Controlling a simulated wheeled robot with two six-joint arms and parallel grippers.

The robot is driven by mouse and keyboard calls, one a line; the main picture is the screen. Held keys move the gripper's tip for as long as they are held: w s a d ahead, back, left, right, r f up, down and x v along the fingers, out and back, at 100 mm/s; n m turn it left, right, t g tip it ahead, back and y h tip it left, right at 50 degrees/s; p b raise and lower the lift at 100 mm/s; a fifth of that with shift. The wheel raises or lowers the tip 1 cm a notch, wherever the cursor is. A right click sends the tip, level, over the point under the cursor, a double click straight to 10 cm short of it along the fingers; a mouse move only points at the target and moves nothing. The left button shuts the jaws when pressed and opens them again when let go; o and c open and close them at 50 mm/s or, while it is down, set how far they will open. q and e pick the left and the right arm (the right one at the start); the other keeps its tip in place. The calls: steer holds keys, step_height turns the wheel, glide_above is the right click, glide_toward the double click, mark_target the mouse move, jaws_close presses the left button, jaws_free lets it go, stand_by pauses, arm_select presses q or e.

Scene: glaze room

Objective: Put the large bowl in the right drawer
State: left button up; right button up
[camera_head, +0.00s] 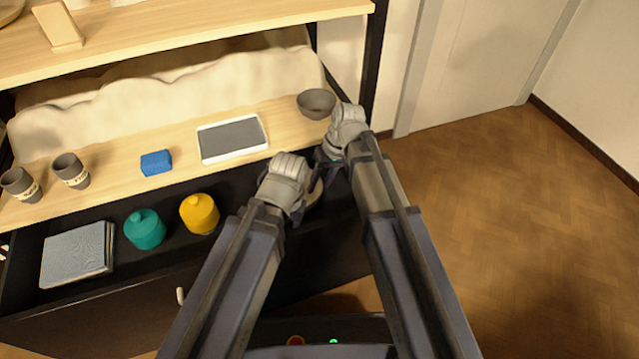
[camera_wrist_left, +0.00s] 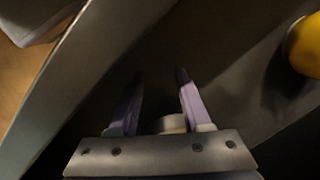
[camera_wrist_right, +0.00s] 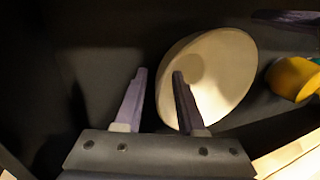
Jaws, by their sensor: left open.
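The large bowl is cream-coloured and lies in the dark open drawer (camera_head: 105,280). In the head view my grippers hide most of it, and a pale part of the bowl (camera_head: 314,192) shows between them. In the right wrist view the bowl (camera_wrist_right: 225,75) looks tilted, its inside facing the camera. My right gripper (camera_wrist_right: 159,72) is open at the bowl's left rim, one finger in front of the inside and the other left of the rim. My left gripper (camera_wrist_left: 160,75) is open over the drawer, left of the bowl. A small pale thing (camera_wrist_left: 172,124) shows between its finger bases, unclear what.
The shelf above bears a small grey bowl (camera_head: 316,104), a tablet (camera_head: 232,139), a blue block (camera_head: 156,163) and two grey cups (camera_head: 71,171). Open floor lies right.

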arm_select(q)
steer(key=shift+r, duration=0.15)
arm_select(e)
steer(key=shift+r, duration=0.1)
arm_select(q)
step_height(320, 180, up, 11)
steer(key=p, duration=1.1)
steer(key=shift+r+p, duration=0.2)
steer(key=shift+p, duration=0.15)
arm_select(e)
steer(key=v, duration=1.2)
steer(key=shift+s+d, duration=0.1)
steer(key=shift+s, duration=0.05)
